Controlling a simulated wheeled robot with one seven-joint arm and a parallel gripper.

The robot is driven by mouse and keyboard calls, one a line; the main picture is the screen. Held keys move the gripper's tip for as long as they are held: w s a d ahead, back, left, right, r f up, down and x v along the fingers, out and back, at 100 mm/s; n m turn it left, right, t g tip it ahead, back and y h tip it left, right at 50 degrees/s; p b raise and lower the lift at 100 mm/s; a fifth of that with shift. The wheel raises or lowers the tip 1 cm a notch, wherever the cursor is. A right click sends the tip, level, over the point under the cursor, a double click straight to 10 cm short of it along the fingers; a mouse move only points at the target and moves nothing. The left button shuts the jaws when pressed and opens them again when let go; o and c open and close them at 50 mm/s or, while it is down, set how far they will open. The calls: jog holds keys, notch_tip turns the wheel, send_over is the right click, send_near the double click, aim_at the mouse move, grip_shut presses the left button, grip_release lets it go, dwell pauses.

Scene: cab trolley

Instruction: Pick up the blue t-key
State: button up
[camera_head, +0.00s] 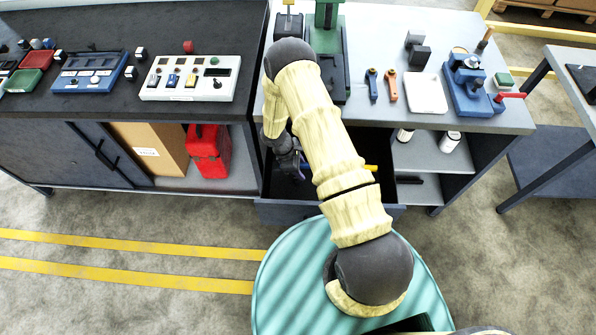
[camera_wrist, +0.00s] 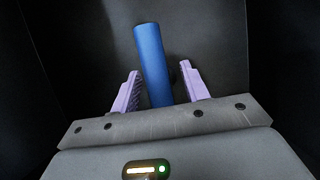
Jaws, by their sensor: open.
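A blue round bar (camera_wrist: 153,62), the visible part of the blue t-key, lies in the dark drawer in the wrist view. Its near end is hidden behind my gripper body, and no crosspiece shows. My gripper (camera_wrist: 160,72) is open, with one purple finger on each side of the bar; a gap shows on the right, and the left finger is close to it. In the head view my gripper (camera_head: 298,168) reaches down into the open drawer (camera_head: 285,212), and the key cannot be made out there.
A yellow handle (camera_head: 370,168) shows in the drawer just right of my arm. The drawer's dark walls surround my gripper. A red canister (camera_head: 207,155) stands on the left shelf.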

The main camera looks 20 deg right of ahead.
jog(key=shift+c, duration=0.5)
grip_shut()
jog(key=shift+r, duration=0.1)
notch_tip(320, 180, up, 10)
jog(key=shift+f+b, duration=0.1)
jog(key=shift+b, duration=0.85)
